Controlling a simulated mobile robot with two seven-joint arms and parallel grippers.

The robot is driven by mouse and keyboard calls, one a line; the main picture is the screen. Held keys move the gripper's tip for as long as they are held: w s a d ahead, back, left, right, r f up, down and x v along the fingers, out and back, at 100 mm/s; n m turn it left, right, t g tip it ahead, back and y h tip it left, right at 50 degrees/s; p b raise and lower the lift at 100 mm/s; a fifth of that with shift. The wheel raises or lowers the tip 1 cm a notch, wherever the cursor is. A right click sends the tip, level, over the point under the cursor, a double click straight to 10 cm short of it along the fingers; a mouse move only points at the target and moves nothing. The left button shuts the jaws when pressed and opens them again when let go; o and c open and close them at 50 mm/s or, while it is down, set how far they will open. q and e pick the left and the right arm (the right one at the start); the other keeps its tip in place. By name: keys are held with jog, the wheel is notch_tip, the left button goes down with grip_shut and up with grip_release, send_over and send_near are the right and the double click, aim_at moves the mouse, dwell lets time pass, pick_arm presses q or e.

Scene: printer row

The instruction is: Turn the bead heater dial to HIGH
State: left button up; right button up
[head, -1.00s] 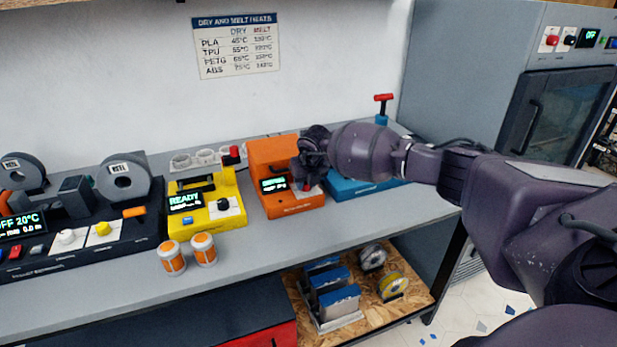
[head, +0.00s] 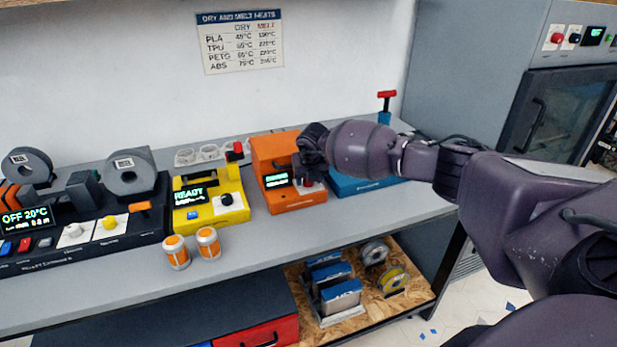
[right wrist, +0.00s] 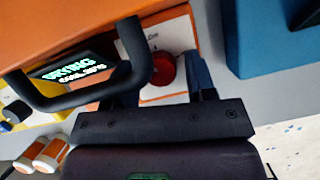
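I cannot read which machine is named the bead heater. My right gripper (head: 312,165) is at the front right of the orange machine (head: 272,153), whose lit screen (right wrist: 75,70) seems to read DRYING in the right wrist view. There, a round red knob (right wrist: 163,75) on a white plate lies between the two spread fingers of the right gripper (right wrist: 165,98). Gaps show on both sides of the knob. The knob's setting cannot be read. A dark looped bar crosses in front of the screen. My left gripper is out of view.
A yellow machine (head: 215,187) reading READY stands to the left, with two orange-and-white jars (head: 177,252) in front. A black machine (head: 85,220) reads OFF 20°C. A blue unit (head: 360,185) is beside my right gripper.

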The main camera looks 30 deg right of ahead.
jog(key=shift+o, duration=0.2)
jog(key=shift+r, duration=0.15)
jog(key=shift+s+r, duration=0.1)
jog(key=shift+r, duration=0.15)
jog(key=p+v, duration=0.1)
jog(key=v, duration=0.9)
jog(key=shift+s+a, duration=0.1)
